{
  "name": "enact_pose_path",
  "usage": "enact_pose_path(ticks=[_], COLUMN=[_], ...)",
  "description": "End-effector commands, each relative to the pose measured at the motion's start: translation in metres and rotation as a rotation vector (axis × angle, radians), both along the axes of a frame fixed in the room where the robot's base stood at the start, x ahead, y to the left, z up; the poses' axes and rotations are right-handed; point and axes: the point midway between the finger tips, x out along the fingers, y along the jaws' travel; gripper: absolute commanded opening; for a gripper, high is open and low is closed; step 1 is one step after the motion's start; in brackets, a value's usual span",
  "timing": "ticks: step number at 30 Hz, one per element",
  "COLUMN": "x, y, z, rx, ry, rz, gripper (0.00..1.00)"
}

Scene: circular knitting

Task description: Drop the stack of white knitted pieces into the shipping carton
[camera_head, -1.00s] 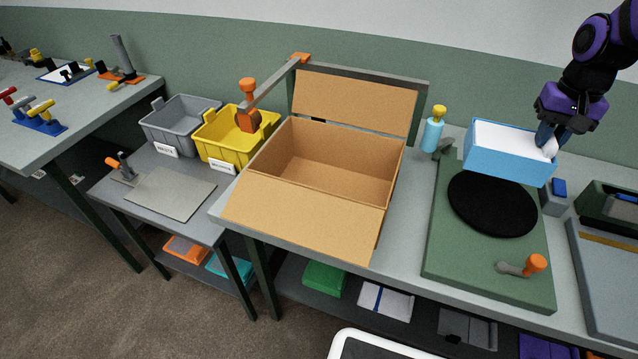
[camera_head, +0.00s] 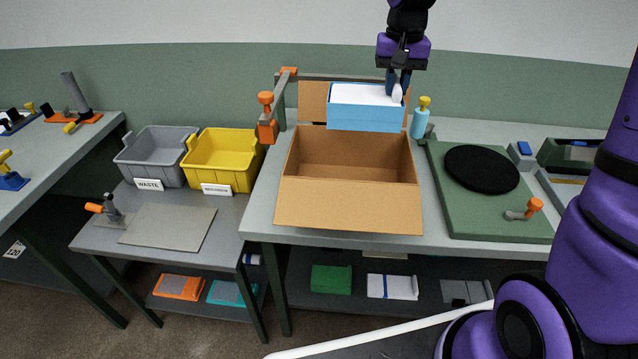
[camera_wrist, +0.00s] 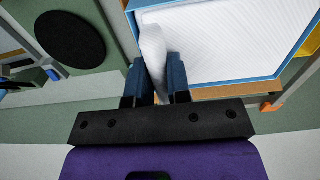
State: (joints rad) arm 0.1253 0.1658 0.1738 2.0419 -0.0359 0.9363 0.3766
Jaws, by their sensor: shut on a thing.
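The stack of white knitted pieces (camera_head: 362,94) lies inside a light blue box-shaped holder (camera_head: 365,117). In the wrist view the white ribbed top of the stack (camera_wrist: 225,40) fills the blue-rimmed holder (camera_wrist: 222,82). My gripper (camera_head: 397,88) is shut on a white part at the holder's right end; in the wrist view its fingers (camera_wrist: 157,80) pinch a white rolled piece at the rim. Holder and stack hang level above the back of the open shipping carton (camera_head: 350,205). The carton's front flap slopes forward, and its back flap is partly hidden behind the holder.
A grey clamp arm with an orange knob (camera_head: 267,118) stands at the carton's left. A light blue bottle (camera_head: 420,120) stands at its back right. A green board with a black disc (camera_head: 481,168) lies right. Grey (camera_head: 150,160) and yellow (camera_head: 222,160) bins stand left.

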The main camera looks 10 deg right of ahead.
Motion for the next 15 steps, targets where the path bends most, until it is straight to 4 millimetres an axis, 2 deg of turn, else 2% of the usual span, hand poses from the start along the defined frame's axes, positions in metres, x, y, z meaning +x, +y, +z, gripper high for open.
enact_pose_path(ticks=[5, 15], x=[0.000, 0.000], y=[-0.001, -0.001], z=[-0.005, -0.041], rx=[0.001, 0.001], ry=[0.002, 0.002], rz=[-0.006, -0.004], gripper=[0.00, 0.00])
